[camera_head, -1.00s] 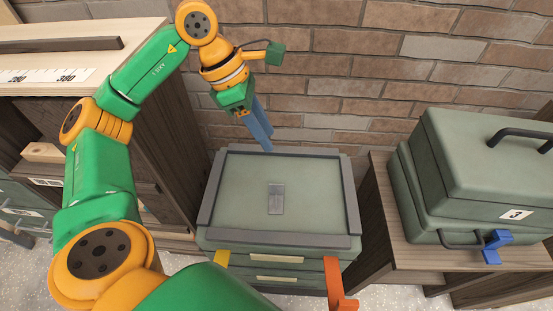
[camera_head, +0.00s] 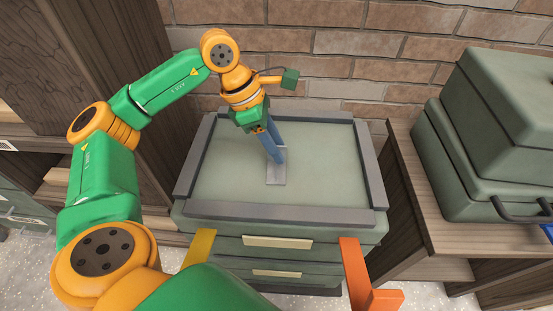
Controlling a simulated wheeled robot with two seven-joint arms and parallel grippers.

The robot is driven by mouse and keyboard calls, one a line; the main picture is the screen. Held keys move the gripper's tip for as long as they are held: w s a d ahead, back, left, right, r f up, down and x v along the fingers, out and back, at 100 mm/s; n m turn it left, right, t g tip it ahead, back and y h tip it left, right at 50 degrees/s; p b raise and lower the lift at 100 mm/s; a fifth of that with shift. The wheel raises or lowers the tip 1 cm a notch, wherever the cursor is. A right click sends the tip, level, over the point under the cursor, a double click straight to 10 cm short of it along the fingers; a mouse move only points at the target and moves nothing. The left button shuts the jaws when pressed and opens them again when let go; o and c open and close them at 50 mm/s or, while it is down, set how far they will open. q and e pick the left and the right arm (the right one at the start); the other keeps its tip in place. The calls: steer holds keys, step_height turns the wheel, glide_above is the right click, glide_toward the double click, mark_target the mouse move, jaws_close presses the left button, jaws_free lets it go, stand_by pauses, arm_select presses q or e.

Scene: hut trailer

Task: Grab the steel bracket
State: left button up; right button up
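The steel bracket (camera_head: 276,175) is a small flat grey plate lying near the middle of the green cabinet top (camera_head: 325,165). My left gripper (camera_head: 278,160) points down over it, its blue fingers covering the bracket's far part. The fingertips are at or just above the bracket; I cannot tell whether they touch it. The two fingers look close together, and the gap between them is hard to see. My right gripper is not in view.
A raised grey rim (camera_head: 282,212) borders the cabinet top. Yellow (camera_head: 200,247) and orange (camera_head: 356,268) parts stand at its front corners. A brick wall (camera_head: 330,42) is behind. A green case (camera_head: 500,130) sits on a wooden bench at right. Wooden shelving stands at left.

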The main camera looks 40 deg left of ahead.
arm_select(q)
steer(key=shift+w+d+f, duration=0.1)
steer(key=shift+f, duration=0.15)
jaws_close()
steer(key=shift+r, duration=0.1)
stand_by(1.2)
